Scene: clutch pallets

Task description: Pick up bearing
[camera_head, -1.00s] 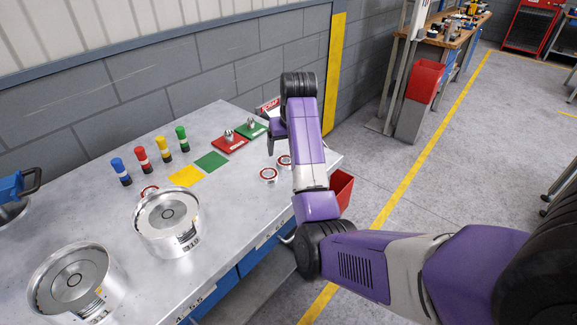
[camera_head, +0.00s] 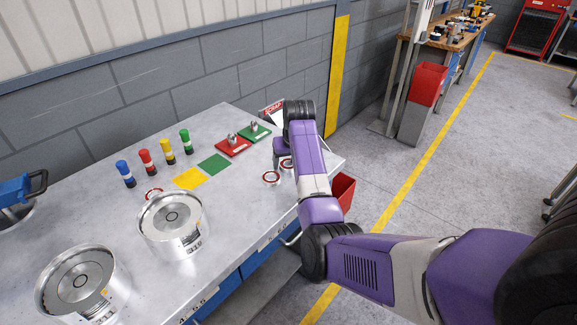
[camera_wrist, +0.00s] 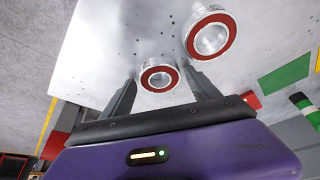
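Two silver bearings with red rings lie on the metal table near its right end. The nearer-left bearing (camera_head: 271,178) is fully visible; the other bearing (camera_head: 287,164) is partly hidden by my arm. My gripper (camera_head: 279,156) hangs pointing down over the second one. In the wrist view my gripper (camera_wrist: 161,77) is open, its two dark fingers apart. One bearing (camera_wrist: 158,76) appears between the fingertips, with no visible contact. The other bearing (camera_wrist: 210,35) lies up and right, outside the fingers. A third red-ringed part (camera_head: 154,194) sits partly hidden behind a silver housing.
Two large silver housings, one here (camera_head: 172,225), stand at the table's front left. Several coloured posts (camera_head: 146,160) stand behind yellow and green squares (camera_head: 214,164). Red and green plates (camera_head: 233,147) with metal parts lie at the back. A red bin (camera_head: 342,190) is beyond the right edge.

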